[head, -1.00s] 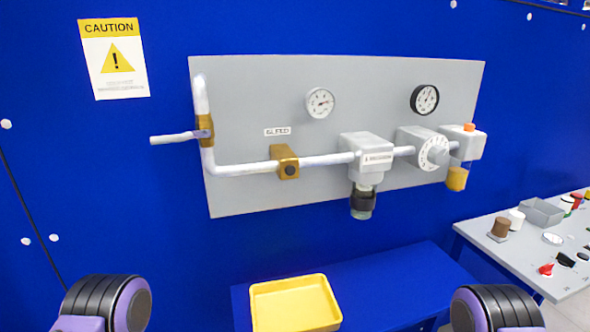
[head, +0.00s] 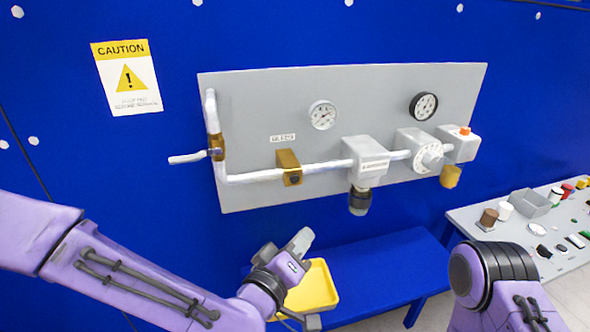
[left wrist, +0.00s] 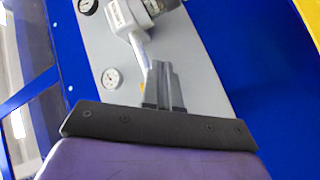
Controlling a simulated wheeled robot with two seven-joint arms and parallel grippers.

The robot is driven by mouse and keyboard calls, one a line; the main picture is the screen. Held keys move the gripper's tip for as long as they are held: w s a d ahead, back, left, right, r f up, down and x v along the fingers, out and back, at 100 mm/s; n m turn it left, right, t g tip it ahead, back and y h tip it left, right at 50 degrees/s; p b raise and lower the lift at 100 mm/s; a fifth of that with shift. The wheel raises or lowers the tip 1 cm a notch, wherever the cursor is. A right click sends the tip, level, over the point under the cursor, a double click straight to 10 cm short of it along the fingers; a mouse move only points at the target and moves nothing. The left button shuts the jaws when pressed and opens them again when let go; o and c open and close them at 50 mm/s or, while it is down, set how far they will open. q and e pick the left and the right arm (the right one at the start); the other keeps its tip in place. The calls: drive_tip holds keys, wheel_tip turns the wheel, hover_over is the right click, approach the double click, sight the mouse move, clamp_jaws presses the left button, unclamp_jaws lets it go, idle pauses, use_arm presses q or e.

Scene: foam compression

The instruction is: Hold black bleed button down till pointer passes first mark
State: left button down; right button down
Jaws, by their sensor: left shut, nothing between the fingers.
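The brass bleed block (head: 289,160) sits on the pipe below a small label that seems to read BLEED. The black bleed button (head: 293,178) shows as a small dark spot on its lower front. A white-rimmed gauge (head: 323,115) and a black-rimmed gauge (head: 424,106) are on the grey panel; their pointers are too small to read. My left gripper (head: 300,241) is shut and empty, below the bleed block and apart from it. Its closed fingers (left wrist: 163,84) point toward the panel in the left wrist view, where they hide the button. My right gripper is out of view.
A filter unit (head: 364,165) with a dark bowl, a dial regulator (head: 430,157) and an orange-topped unit (head: 461,142) follow along the pipe. A lever (head: 188,158) sticks out left. A yellow tray (head: 320,290) stands on the blue bench (head: 385,275) behind my left gripper.

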sight(294, 179)
use_arm(q)
drive_tip(key=shift+m+t+h, duration=0.5)
drive_tip(key=shift+t+h, duration=0.1)
drive_tip(key=r, duration=0.1)
drive_tip(key=d+r, duration=0.1)
drive_tip(key=r, duration=0.3)
drive_tip(key=shift+s+d+r, duration=0.1)
drive_tip(key=shift+s+d, duration=0.1)
drive_tip(key=shift+d, duration=0.05)
drive_tip(key=shift+w, duration=0.1)
drive_tip(key=w+a+p, duration=0.1)
drive_tip(key=w+a, duration=0.1)
drive_tip(key=w, duration=0.6)
drive_tip(key=shift+a, duration=0.35)
drive_tip(key=shift+w, duration=0.2)
idle(0.6)
drive_tip(key=shift+w+a, duration=0.15)
drive_tip(key=shift+w, duration=0.15)
drive_tip(key=shift+w+a, duration=0.2)
drive_tip(key=shift+w, duration=0.25)
idle(1.6)
drive_tip(key=shift+s, duration=0.1)
idle(1.5)
drive_tip(key=shift+s+d, duration=0.25)
drive_tip(key=shift+s, duration=0.45)
